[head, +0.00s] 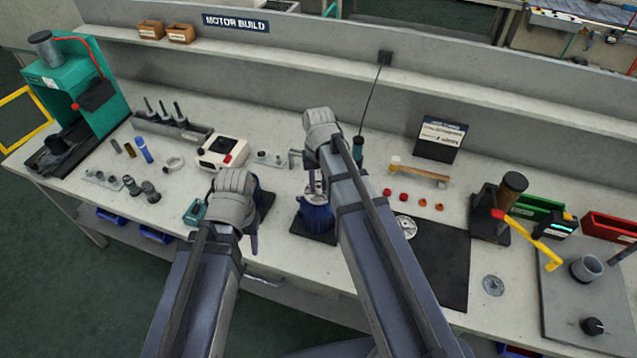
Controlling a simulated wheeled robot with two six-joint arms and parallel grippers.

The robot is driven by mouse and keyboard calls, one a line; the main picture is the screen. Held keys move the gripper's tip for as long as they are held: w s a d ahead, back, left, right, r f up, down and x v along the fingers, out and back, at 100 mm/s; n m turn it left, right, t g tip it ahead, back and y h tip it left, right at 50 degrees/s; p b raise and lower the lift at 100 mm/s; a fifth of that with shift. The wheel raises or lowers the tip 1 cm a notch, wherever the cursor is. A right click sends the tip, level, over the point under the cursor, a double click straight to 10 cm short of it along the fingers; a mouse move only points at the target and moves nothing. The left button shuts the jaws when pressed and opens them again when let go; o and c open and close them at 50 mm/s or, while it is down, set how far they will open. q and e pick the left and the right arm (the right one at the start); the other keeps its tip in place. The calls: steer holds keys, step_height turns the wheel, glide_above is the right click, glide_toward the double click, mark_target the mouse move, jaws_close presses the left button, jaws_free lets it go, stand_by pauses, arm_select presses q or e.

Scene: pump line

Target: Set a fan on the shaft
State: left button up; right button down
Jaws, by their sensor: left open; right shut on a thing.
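A blue motor (316,217) stands on a dark pad near the front of the bench. Its upper metal end, toward the shaft, shows partly beside my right arm. A second blue motor (265,198) is mostly hidden behind my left gripper (245,235). The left gripper is open and points down over the bench's front part. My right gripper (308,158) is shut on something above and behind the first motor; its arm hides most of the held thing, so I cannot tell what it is. A pale round disc, possibly a fan (406,228), lies at the black mat's left edge.
The black mat (445,265) has bare room. A grey disc (493,285) lies right of it. A hanging tool (358,147) is close behind my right arm. Small red caps (403,198), a white box (222,153) and a green press (75,85) stand around.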

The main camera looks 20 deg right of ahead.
steer(key=shift+f, duration=0.25)
steer(key=shift+c, duration=1.8)
jaws_free()
steer(key=shift+r, duration=0.1)
step_height(320, 180, up, 8)
steer(key=p, duration=0.7)
steer(key=shift+p, duration=0.4)
